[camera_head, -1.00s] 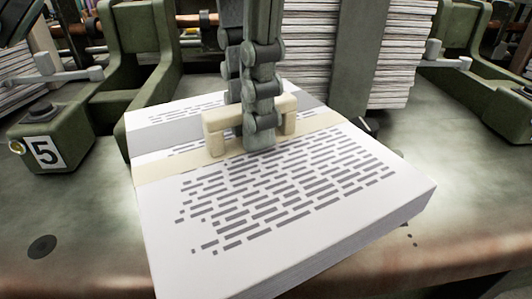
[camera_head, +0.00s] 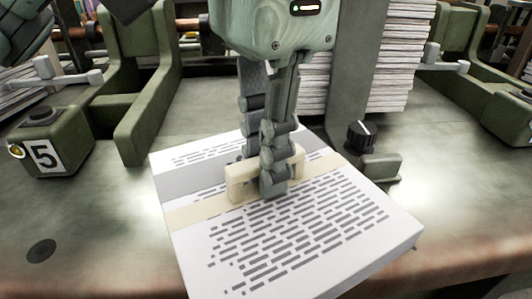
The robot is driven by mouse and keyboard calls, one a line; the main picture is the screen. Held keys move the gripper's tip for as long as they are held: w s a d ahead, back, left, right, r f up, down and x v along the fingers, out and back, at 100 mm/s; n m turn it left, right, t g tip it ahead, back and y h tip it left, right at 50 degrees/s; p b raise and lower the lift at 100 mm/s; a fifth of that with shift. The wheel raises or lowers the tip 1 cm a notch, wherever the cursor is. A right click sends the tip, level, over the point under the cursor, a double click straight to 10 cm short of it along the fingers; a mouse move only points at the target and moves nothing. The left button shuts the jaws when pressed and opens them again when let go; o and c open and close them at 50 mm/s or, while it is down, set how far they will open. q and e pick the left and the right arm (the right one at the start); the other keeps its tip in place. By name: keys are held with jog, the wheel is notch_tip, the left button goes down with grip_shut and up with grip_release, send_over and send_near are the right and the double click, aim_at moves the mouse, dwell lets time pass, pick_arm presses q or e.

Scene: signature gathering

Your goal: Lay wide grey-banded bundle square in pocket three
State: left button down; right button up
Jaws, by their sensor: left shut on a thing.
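The grey-banded bundle (camera_head: 300,235) is a wide white stack with printed dash lines, a grey band (camera_head: 190,184) and a cream strip (camera_head: 200,210) carrying a raised cream handle (camera_head: 236,184). My left gripper (camera_head: 270,182) points down over the bundle's middle and is shut on the handle. The bundle looks roughly level and is turned askew to the bench. I cannot tell whether its underside touches the bench. No pocket marked three shows, and my right gripper is not in view.
A green block with a "5" plate (camera_head: 42,156) and a green bracket (camera_head: 148,100) stand left on the worn bench (camera_head: 80,225). Behind are a tall paper stack (camera_head: 398,60), a green post (camera_head: 352,60) and a black knob (camera_head: 362,135). Bare bench lies left and right.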

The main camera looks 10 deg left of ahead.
pick_arm(q)
jog(key=c, duration=1.6)
grip_release()
jog(key=shift+o, duration=0.2)
jog(key=shift+r, duration=0.1)
